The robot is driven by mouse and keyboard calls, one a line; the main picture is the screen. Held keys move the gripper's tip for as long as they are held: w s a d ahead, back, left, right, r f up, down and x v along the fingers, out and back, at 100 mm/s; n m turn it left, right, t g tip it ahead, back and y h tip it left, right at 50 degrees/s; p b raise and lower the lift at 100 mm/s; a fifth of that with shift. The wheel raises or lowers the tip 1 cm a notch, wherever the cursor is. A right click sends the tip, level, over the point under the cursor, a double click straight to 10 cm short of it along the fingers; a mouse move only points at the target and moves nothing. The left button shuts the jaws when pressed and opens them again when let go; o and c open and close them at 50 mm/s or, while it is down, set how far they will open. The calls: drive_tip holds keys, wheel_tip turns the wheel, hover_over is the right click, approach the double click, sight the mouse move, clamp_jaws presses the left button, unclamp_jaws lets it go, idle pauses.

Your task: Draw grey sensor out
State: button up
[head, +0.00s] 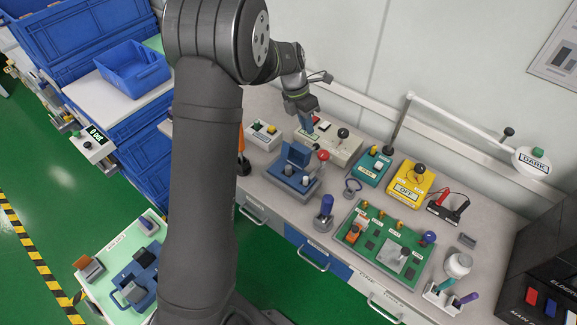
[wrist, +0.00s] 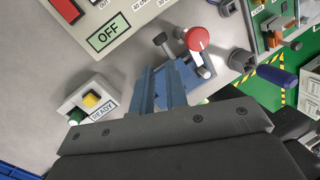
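A red-knobbed lever (wrist: 197,39) rises close beside the case. A beige tester marked OFF (wrist: 108,34) and a small READY box (wrist: 86,101) stand nearby. A green board (head: 377,251) and yellow tester (head: 410,181) lie right. A side table (head: 108,249) stands lower left.

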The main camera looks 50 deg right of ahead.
drive_tip(key=o, duration=0.3)
drive_tip(key=shift+r+m, duration=0.1)
drive_tip(key=shift+m, duration=0.2)
drive_tip(key=o, duration=0.3)
drive_tip(key=shift+a+r+m, duration=0.2)
drive_tip(key=shift+a+m, duration=0.05)
drive_tip(key=shift+m, duration=0.35)
wheel_tip(320, 180, up, 8)
drive_tip(key=m+t, duration=0.3)
drive_tip(key=m, duration=2.9)
hover_over(288, 167)
drive_tip(key=shift+m+y, duration=0.3)
drive_tip(key=shift+y, duration=0.1)
wheel_tip(288, 167, down, 17)
drive_tip(key=shift+d+f, duration=0.1)
drive_tip(key=shift+c, duration=0.3)
drive_tip(key=c, duration=0.8)
